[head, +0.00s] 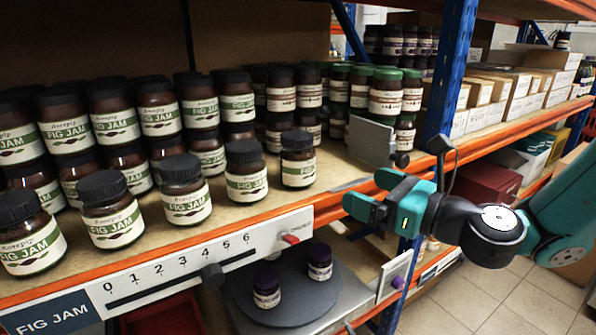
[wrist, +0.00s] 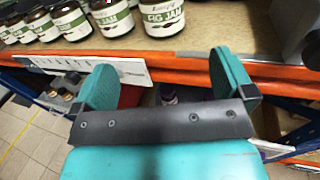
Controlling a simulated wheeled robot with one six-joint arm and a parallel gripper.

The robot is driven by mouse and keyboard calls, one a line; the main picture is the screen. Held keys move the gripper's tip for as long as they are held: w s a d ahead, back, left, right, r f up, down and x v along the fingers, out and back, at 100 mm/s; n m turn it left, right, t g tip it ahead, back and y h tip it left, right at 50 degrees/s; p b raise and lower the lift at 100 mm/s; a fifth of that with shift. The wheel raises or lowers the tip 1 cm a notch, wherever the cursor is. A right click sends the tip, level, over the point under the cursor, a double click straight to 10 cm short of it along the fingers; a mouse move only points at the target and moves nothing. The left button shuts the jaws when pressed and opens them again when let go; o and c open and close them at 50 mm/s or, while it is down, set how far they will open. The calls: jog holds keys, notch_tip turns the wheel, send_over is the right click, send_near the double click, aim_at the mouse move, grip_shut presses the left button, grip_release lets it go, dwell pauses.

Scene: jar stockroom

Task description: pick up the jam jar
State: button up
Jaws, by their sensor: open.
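Several fig jam jars with dark lids and cream and green labels stand on the wooden shelf; the front row runs from a jar (head: 28,247) at the left to the rightmost jar (head: 298,170). The frames do not single out one jar. In the wrist view, a fig jam jar (wrist: 162,17) stands beyond and above my jaws, cut by the top edge. My gripper (head: 370,194) is open and empty, right of the front row and outside the orange shelf edge. Its two teal fingers (wrist: 165,82) are spread wide, apart from any jar.
A grey plate (head: 370,140) stands on the shelf near the blue upright (head: 445,85). A numbered strip (head: 200,262) with a knob (head: 213,276) runs along the front edge. Below, two purple-labelled jars (head: 267,288) stand on a dark round turntable (head: 300,305). Bare shelf lies right of the front row.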

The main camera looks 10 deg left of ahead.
aim_at(311, 165)
jog(key=p+x, duration=0.1)
jog(key=x, duration=0.4)
jog(key=p+x, duration=0.2)
jog(key=x, duration=0.3)
jog(key=shift+a+r+p, duration=0.2)
jog(key=shift+r+p, duration=0.05)
jog(key=shift+p, duration=0.05)
jog(key=shift+w+a+f, duration=0.1)
jog(key=shift+w+a, duration=0.25)
jog(key=shift+a, duration=0.15)
jog(key=p+x, duration=0.2)
jog(key=x, duration=0.2)
jog(key=shift+w+a, duration=0.15)
jog(key=shift+w, duration=0.1)
jog(key=shift+w+a, duration=0.2)
jog(key=shift+a, duration=0.1)
jog(key=c, duration=1.4)
